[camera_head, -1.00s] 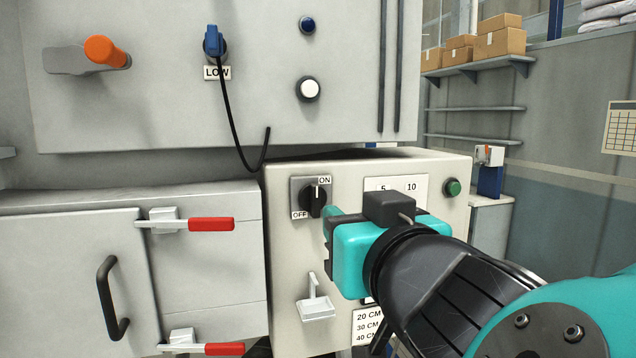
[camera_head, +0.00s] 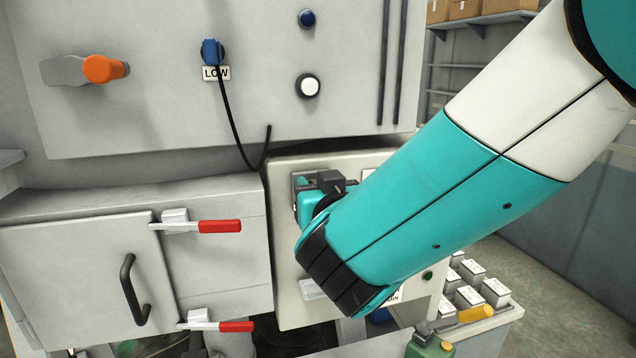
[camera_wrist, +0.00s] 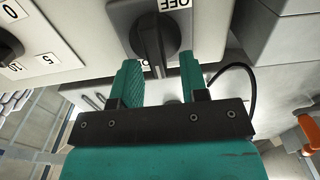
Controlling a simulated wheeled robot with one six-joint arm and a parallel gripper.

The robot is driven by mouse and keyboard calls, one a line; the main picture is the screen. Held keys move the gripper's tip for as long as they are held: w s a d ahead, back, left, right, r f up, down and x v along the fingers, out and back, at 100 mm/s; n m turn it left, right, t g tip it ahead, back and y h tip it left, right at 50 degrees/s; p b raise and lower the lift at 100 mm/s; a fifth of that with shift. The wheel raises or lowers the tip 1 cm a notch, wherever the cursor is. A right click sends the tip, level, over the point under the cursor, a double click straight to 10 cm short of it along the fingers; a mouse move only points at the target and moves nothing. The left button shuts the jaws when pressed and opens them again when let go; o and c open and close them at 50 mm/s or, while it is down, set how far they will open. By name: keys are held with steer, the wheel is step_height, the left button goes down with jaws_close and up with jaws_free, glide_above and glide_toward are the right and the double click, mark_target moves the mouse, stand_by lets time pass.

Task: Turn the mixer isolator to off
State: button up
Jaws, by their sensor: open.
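The mixer isolator (camera_wrist: 153,40) is a dark rotary knob on a grey plate, seen upside down in the wrist view. The OFF label (camera_wrist: 175,4) shows at the top. My gripper (camera_wrist: 160,64) is open, with one teal finger on each side of the handle's end. I cannot tell whether either finger touches it. In the head view my gripper (camera_head: 312,200) is at the front of the control box (camera_head: 285,265), and my arm and gripper hide most of the isolator.
A dial with number labels (camera_wrist: 45,59) is beside the isolator in the wrist view. A black cable (camera_head: 236,135) hangs above the box. Red-handled latches (camera_head: 220,226) and a black door handle (camera_head: 133,290) are to the left.

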jaws_close()
steer(key=shift+n, duration=0.3)
steer(key=shift+s+a+f+n+b, duration=0.1)
steer(key=shift+a+f+n+b, duration=0.4)
steer(key=shift+n, duration=2.4)
steer(key=shift+s+a+f+n+b, duration=0.15)
steer(key=shift+n+b, duration=0.65)
steer(key=shift+n, duration=2.1)
steer(key=shift+s+a+f+n+b, duration=0.1)
steer(key=shift+a+f+n+b, duration=0.4)
steer(key=shift+n, duration=2.4)
steer(key=shift+d+r, duration=0.1)
steer(key=shift+d, duration=0.1)
